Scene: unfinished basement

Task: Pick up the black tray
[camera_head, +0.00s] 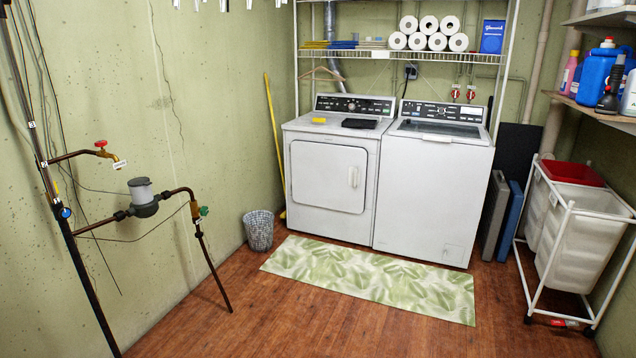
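A small, flat black object, which looks like the black tray (360,123), lies on top of the white front-loading dryer (331,172), toward the right side of its top. It is some distance away across the room. Neither of my grippers shows in the head view.
A yellow item (318,120) lies left of the tray. A top-loading washer (433,195) stands right of the dryer, with a leafy mat (370,279) in front. Pipes (146,209) stand at left, a laundry cart (571,234) at right. The wooden floor (290,325) between is clear.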

